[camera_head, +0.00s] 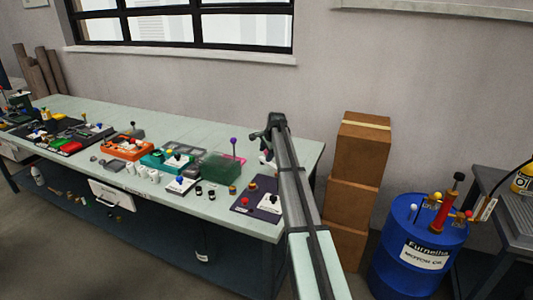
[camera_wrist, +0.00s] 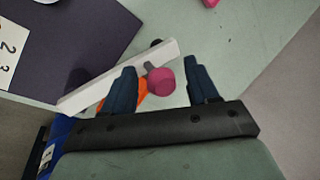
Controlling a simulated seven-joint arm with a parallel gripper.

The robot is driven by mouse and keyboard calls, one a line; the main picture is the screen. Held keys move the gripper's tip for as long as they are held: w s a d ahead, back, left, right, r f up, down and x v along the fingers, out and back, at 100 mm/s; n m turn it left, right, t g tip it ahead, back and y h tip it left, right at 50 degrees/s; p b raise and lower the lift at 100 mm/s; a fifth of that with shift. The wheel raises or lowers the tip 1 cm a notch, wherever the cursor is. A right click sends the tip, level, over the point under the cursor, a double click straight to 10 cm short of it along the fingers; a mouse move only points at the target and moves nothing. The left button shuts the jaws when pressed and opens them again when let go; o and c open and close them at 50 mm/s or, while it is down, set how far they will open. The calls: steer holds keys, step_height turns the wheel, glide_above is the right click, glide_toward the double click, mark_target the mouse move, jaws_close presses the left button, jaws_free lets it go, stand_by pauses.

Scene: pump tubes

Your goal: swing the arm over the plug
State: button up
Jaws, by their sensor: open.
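I cannot tell for certain which thing is the plug. In the wrist view, a magenta round-ended piece (camera_wrist: 160,81) with a short grey stem shows between the fingers of my gripper (camera_wrist: 160,66). An orange piece (camera_wrist: 142,90) and a long white bar (camera_wrist: 92,88) lie beside it. My gripper is open, and no object appears clamped in it. In the head view, my gripper (camera_head: 265,135) is above the right end of the long table (camera_head: 205,208); its fingers are too small there to make out.
A dark purple mat (camera_head: 243,209) with small parts lies on the table, left of my arm. Several trays and parts crowd the table further left. Stacked brown boxes (camera_head: 350,190) and a blue drum (camera_head: 415,278) with a red pump (camera_head: 440,216) stand to the right.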

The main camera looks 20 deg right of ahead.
jaws_close()
stand_by(0.4)
